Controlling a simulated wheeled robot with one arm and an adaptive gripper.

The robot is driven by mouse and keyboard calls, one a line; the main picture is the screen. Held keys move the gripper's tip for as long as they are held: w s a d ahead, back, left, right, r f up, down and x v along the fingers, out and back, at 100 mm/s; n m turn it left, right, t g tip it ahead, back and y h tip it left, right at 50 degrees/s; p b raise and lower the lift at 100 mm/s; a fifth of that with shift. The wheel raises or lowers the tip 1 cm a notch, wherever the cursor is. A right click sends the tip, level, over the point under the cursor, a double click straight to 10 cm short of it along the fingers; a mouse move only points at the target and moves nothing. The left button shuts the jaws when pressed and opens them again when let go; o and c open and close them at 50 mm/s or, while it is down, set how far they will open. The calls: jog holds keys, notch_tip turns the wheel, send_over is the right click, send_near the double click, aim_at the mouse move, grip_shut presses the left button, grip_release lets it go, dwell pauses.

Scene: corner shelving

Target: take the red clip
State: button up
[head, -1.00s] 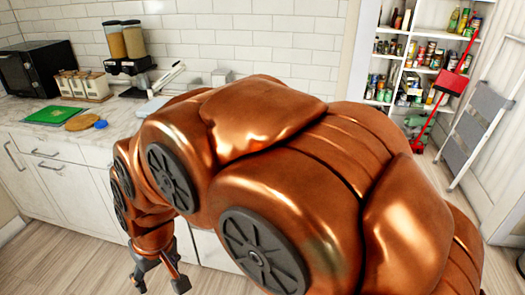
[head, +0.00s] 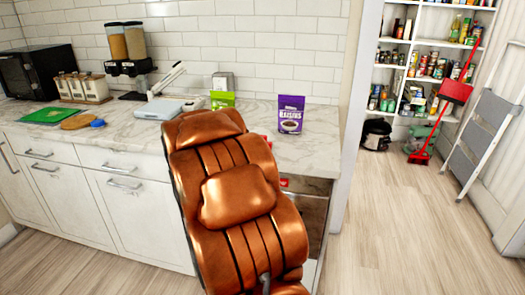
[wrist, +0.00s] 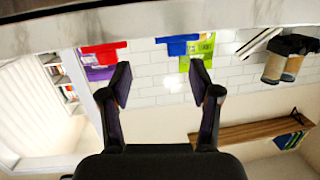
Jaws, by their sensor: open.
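The wrist view looks upside down, with the counter edge along its top. In it, the red clip (wrist: 105,48) is in front of the purple raisins bag (wrist: 100,72), at upper left. In the head view a small red patch (head: 268,139), probably the clip, shows just past my arm, left of the raisins bag (head: 290,115). My gripper (wrist: 160,84) is open and empty, its fingers apart. The red clip is beyond the left finger, not between the fingers. My arm hides the gripper in the head view.
A blue clip (wrist: 177,45) is in front of a green bag (wrist: 203,50). A second red patch (head: 284,182) shows at the cabinet front. Dispensers (head: 126,48) and a white scale-like device (head: 165,108) stand on the counter (head: 335,145).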

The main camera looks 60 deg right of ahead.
aim_at(262, 136)
jog(key=s+d+h, duration=0.1)
jog(key=d, duration=0.1)
jog(key=s+d+m+g+h, duration=0.1)
jog(key=s+d, duration=0.1)
jog(key=s+d+g+h+b, duration=0.1)
jog(key=s+d, duration=0.1)
jog(key=shift+r+m, duration=0.1)
jog(key=shift+m, duration=0.2)
jog(key=shift+r+p+x, duration=0.25)
jog(key=shift+x, duration=1.65)
jog(key=shift+r+p+x, duration=0.2)
jog(key=shift+p+x, duration=0.05)
jog(key=shift+x, duration=1.6)
jog(key=shift+s, duration=0.15)
jog(key=shift+c, duration=0.2)
jog(key=c, duration=0.9)
jog(key=shift+r, duration=0.1)
